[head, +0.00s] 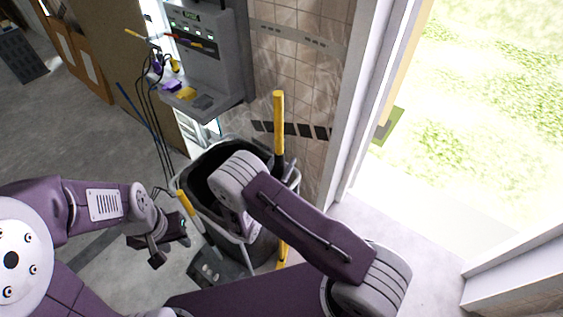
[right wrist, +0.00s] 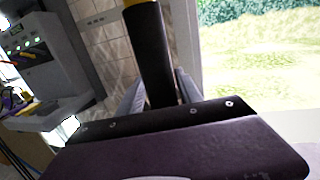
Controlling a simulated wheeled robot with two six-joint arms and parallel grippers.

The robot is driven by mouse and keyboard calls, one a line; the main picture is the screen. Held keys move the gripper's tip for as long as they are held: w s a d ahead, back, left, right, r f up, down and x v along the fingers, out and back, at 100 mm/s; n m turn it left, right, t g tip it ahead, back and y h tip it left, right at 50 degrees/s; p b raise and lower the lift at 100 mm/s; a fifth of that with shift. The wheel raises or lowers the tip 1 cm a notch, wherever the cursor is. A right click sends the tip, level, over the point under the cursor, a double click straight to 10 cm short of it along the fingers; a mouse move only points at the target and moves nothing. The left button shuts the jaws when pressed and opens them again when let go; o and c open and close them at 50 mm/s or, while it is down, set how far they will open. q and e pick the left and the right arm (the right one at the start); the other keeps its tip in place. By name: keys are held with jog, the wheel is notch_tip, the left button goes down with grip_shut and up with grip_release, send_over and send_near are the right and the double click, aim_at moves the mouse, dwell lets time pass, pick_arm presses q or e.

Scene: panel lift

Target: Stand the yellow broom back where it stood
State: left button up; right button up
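The yellow broom (head: 278,122) stands near upright by the tiled wall in the head view. Its yellow handle has a dark band lower down, and my right arm hides the middle. Its foot is hard to make out. In the right wrist view the broom's black band (right wrist: 152,55) rises between the two grey fingers of my right gripper (right wrist: 160,97), which sit close against both sides. My right gripper is hidden behind its own arm in the head view. My left gripper (head: 170,250) is open and empty at the lower left, its fingers apart, left of a second yellow handle.
A grey-rimmed dark bin (head: 200,165) stands beside the broom. A shorter yellow-handled tool (head: 185,203) with a dark pan (head: 215,272) is in front. A grey panel machine (head: 208,50) with cables is behind. An open doorway (head: 455,130) lies to the right.

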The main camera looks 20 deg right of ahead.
pick_arm(q)
jog(key=f+b, duration=0.2)
jog(key=shift+a+f+b, duration=0.2)
jog(key=shift+f+b, duration=0.1)
pick_arm(e)
jog(key=v, duration=1.2)
jog(key=shift+a, duration=0.25)
